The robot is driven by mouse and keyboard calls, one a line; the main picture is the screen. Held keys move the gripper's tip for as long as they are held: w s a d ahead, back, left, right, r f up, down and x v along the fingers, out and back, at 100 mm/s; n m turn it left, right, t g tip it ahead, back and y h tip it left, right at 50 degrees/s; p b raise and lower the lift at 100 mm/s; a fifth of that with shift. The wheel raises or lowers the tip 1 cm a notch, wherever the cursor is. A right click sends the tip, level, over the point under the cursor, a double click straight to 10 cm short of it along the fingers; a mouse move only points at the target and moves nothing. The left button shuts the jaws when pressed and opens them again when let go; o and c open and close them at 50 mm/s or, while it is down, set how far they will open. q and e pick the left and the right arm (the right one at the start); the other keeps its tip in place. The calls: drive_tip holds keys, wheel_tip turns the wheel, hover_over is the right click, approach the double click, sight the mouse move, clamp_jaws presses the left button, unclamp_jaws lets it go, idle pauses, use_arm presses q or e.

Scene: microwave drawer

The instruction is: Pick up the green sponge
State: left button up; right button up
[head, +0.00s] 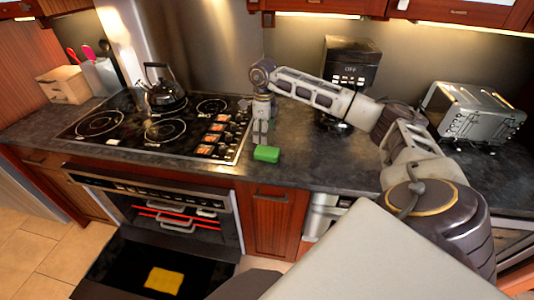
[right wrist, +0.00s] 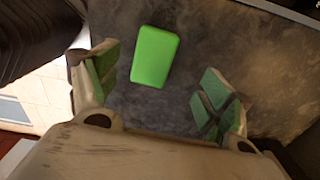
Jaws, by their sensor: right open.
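The green sponge (head: 266,153) lies flat on the dark stone counter (head: 300,168), near its front edge and just right of the cooktop. My right gripper (head: 260,138) is above the counter, pointing down, just behind and slightly left of the sponge in the head view. In the right wrist view the sponge (right wrist: 156,57) lies beyond and between the two open fingers (right wrist: 160,92), closer to the left finger. The fingers do not touch it, and nothing is between them. My left gripper does not show.
The cooktop (head: 165,128) with a black kettle (head: 165,92) is left of the gripper. A black coffee maker (head: 350,65) and a metal toaster (head: 474,112) stand on the right. Below, the oven door is open with a yellow item (head: 163,281) on it.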

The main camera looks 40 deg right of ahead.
sight(265, 150)
drive_tip(key=shift+f, duration=1.85)
drive_tip(key=shift+s+a+f+p, duration=0.15)
drive_tip(key=shift+f+p, duration=0.1)
drive_tip(key=shift+f, duration=0.45)
drive_tip(key=shift+s+f+p, duration=0.15)
drive_tip(key=shift+f+p, duration=0.15)
drive_tip(key=shift+f, duration=0.45)
drive_tip(key=shift+s+a+f+p, duration=0.15)
drive_tip(key=shift+f+p, duration=0.1)
drive_tip(key=shift+f, duration=0.45)
drive_tip(key=shift+d+f, duration=0.1)
drive_tip(key=shift+f, duration=0.35)
drive_tip(key=c, duration=0.9)
